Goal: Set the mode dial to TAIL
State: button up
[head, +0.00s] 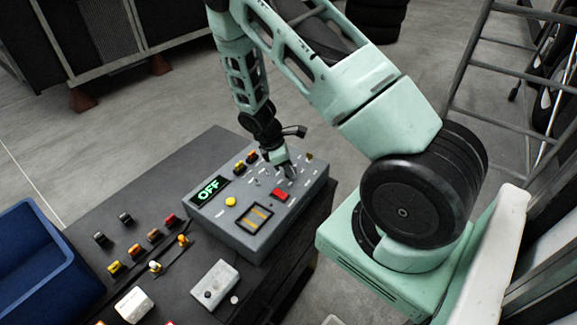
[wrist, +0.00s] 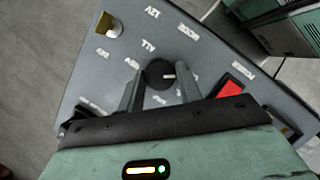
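The mode dial (wrist: 160,73) is a round black knob with a white pointer mark, which points right in the wrist view. Several white labels surround it, upside down or slanted; I cannot make out which one reads TAIL. My gripper (wrist: 159,68) has its two fingers apart, one on each side of the dial, with small gaps seeming to show. In the head view my gripper (head: 287,172) reaches down to the top of the grey control box (head: 232,225) and hides the dial. The box's display (head: 209,190) reads OFF in green.
A red button (head: 280,194), a yellow button (head: 230,202) and a framed gauge (head: 255,217) sit on the box near my gripper. A brass-coloured part (wrist: 108,25) stands on the panel. A blue bin (head: 40,262) and several small parts are on the dark bench to the left.

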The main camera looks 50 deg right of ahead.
jog(key=shift+m, duration=0.3)
jog(key=m, duration=0.2)
jog(key=m+g+y+b, duration=0.1)
jog(key=m, duration=0.1)
jog(key=shift+w+d+m+y, duration=0.15)
jog(key=shift+m+y, duration=0.15)
jog(key=shift+m+g+y+b, duration=0.3)
jog(key=shift+m+y+b, duration=0.55)
jog(key=shift+m, duration=1.45)
jog(key=shift+d, duration=0.1)
jog(key=o, duration=1)
jog(key=b+v, duration=0.4)
jog(key=v, duration=1.3)
jog(key=shift+w+r, duration=0.15)
jog(key=shift+r, duration=0.05)
